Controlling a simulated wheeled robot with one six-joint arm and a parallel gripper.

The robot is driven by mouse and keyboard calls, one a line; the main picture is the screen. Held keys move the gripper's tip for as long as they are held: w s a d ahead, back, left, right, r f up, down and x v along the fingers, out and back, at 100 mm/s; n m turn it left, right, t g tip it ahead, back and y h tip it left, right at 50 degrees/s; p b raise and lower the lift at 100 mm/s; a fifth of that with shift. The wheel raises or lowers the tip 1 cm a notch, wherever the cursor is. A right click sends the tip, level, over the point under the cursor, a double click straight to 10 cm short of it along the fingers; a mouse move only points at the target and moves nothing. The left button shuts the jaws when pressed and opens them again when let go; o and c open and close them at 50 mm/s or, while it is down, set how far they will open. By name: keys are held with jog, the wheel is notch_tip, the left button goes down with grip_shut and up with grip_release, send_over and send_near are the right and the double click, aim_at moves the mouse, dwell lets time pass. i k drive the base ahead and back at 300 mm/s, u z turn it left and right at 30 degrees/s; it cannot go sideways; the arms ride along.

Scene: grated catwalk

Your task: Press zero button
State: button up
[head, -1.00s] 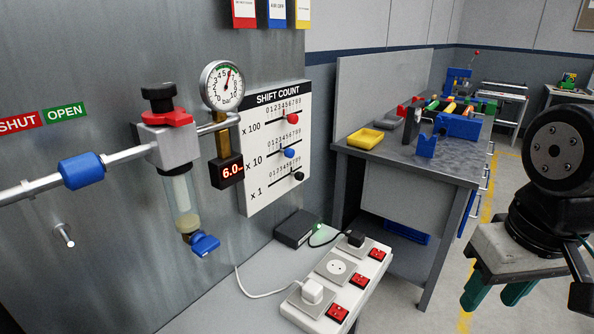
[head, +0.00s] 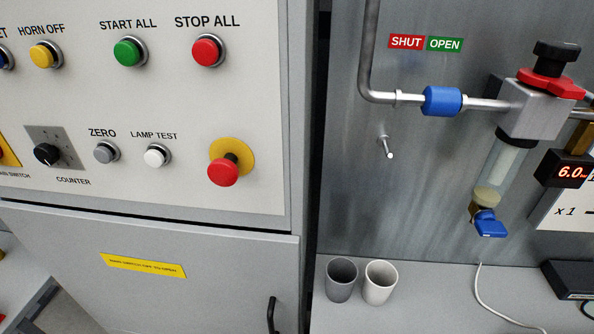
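The zero button (head: 105,152) is a small grey round push button in a metal ring, on the light control panel at the left of the head view. The word ZERO stands above it. It sits between the black counter knob (head: 47,154) and the white lamp test button (head: 156,155). Nothing covers it. My gripper is not in the head view now.
A red mushroom button (head: 223,170) on a yellow disc, a green start button (head: 127,52), a red stop button (head: 207,50) and a yellow horn button (head: 43,54) share the panel. A cabinet handle (head: 272,314) juts out below. Two cups (head: 380,282) stand right on the bench.

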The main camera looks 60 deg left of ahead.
aim_at(105, 154)
jog(key=u, duration=3.85)
jog(key=k, duration=0.35)
jog(key=z, duration=1.2)
